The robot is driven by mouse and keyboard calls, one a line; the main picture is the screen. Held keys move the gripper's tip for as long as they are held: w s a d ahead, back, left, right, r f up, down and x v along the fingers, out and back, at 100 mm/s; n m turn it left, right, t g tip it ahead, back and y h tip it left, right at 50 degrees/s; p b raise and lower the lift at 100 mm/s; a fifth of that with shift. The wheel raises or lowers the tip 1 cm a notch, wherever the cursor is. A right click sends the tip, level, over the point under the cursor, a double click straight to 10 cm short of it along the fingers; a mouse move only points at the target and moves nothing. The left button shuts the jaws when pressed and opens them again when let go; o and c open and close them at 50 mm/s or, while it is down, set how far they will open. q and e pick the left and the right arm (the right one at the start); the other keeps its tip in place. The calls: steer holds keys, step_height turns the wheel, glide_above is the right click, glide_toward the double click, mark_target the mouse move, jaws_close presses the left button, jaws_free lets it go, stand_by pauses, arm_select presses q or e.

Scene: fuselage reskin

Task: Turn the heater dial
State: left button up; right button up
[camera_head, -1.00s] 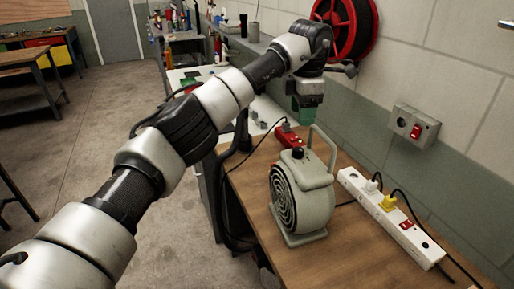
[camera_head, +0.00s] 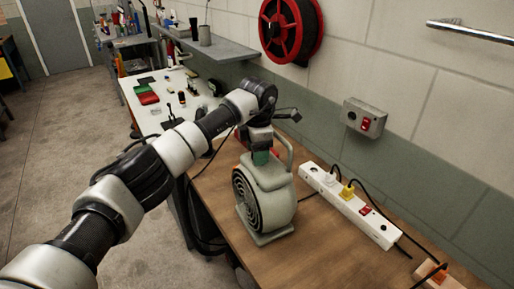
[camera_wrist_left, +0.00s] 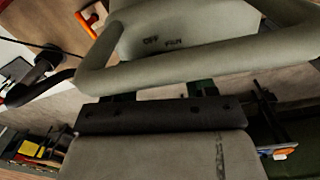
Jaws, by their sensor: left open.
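The heater (camera_head: 268,205) is a grey-green fan heater with a round front grille and a top handle (camera_head: 287,152), standing on the wooden bench. My left gripper (camera_head: 261,158) is open and points down at the heater's top, beside the handle. The dial is hidden behind the gripper in the head view. In the left wrist view the handle (camera_wrist_left: 185,66) crosses in front of the heater's top, where the markings OFF and FAN (camera_wrist_left: 162,42) show. The dial cannot be made out there, nor whether the fingers touch it. My right gripper is not in view.
A white power strip (camera_head: 345,205) with plugs and cables lies right of the heater on the wooden bench (camera_head: 325,255). A wall switch box (camera_head: 364,118) and a red cable reel (camera_head: 291,27) are on the wall. A white table (camera_head: 150,112) with small items stands behind.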

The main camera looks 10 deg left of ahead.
arm_select(q)
steer(key=c, duration=0.9)
steer(key=shift+f+n+b, duration=0.1)
steer(key=shift+n+b, duration=0.3)
steer(key=shift+n, duration=1.9)
steer(key=o, duration=0.9)
step_height(320, 180, up, 11)
steer(key=b, duration=0.3)
steer(key=shift+d, duration=0.2)
